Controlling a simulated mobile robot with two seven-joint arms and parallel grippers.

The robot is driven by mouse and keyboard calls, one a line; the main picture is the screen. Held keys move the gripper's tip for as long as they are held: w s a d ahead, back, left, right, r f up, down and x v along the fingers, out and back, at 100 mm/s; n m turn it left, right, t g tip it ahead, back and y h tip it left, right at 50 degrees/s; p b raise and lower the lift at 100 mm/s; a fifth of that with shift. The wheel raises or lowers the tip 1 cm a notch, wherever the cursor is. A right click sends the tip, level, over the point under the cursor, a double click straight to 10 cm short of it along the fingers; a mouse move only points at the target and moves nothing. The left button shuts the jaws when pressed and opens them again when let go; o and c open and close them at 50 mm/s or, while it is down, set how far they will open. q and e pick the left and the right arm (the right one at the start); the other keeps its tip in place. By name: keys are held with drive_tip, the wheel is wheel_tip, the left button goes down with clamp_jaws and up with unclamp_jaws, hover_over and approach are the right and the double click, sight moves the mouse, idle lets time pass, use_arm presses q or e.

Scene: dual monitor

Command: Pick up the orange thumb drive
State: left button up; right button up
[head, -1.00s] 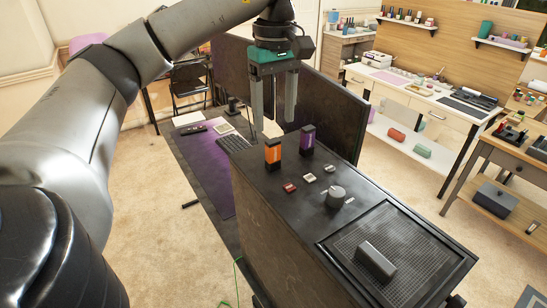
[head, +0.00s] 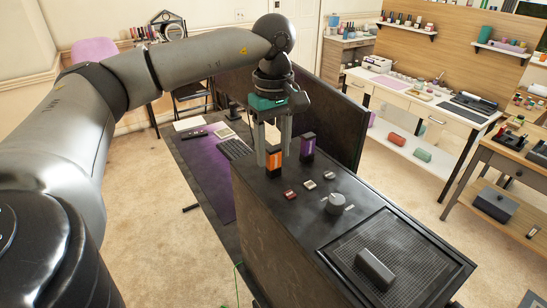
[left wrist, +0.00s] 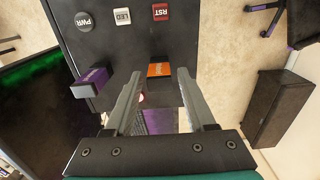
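The orange thumb drive (head: 274,166) stands upright in the top of the black computer case (head: 262,198). My left gripper (head: 273,155) points down at it, open, with one finger on each side of the drive. In the left wrist view the orange drive (left wrist: 159,70) shows between the tips of my left gripper (left wrist: 159,76). My right gripper is not in view.
A red RST button (head: 290,195), a white LED button (head: 310,185), a PWR button (left wrist: 84,22) and a grey knob (head: 336,203) sit on the case top. A monitor (head: 335,120) stands close behind the drives. A keyboard (head: 234,149) lies on the desk.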

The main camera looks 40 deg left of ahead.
use_arm(q)
clamp_jaws()
idle(0.4)
drive_tip(key=shift+r, duration=0.1)
wheel_tip(320, 180, up, 8)
drive_tip(key=shift+w, duration=0.1)
wheel_tip(320, 180, up, 11)
drive_tip(key=p, duration=0.6)
wheel_tip(320, 180, up, 6)
drive_tip(key=f+p, duration=0.1)
drive_tip(key=p, duration=0.3)
hover_over(274, 147)
drive_tip(key=shift+d+r, duration=0.1)
drive_tip(key=shift+r, duration=0.15)
